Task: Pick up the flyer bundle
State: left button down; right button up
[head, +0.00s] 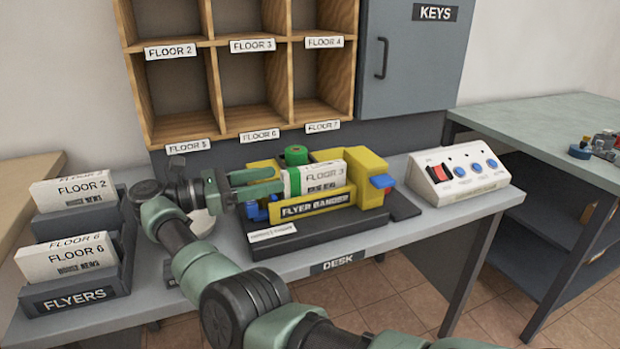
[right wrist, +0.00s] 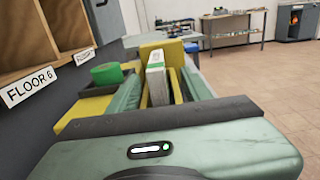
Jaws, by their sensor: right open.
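A white flyer bundle marked FLOOR 3 (head: 322,175) stands on edge in the yellow flyer bander (head: 368,166), with a green band around its left end. My right gripper (head: 280,181) reaches in from the left at that end, its green fingers pointing right. In the right wrist view, the end of the bundle (right wrist: 156,76) stands between the two open fingers, with gaps visible beside it. Whether a finger touches it I cannot tell. My left gripper is out of view.
FLOOR 2 (head: 78,189) and FLOOR 6 (head: 66,257) bundles stand in the dark flyers rack (head: 75,299) at left. A button box (head: 458,176) sits right of the bander. Wooden pigeonholes (head: 215,42) rise behind. A green roll (head: 296,154) tops the bander.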

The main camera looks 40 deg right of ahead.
aim_at(298, 170)
jog(key=shift+p+x, duration=0.4)
jog(key=shift+x, duration=1.1)
jog(key=x, duration=0.2)
jog(key=p+x, duration=0.1)
jog(key=shift+w+d, duration=0.2)
jog(key=shift+d, duration=0.2)
jog(key=shift+s+d, duration=0.15)
jog(key=shift+d, duration=0.3)
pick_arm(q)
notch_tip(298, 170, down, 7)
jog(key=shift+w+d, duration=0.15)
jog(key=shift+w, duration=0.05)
pick_arm(e)
grip_shut()
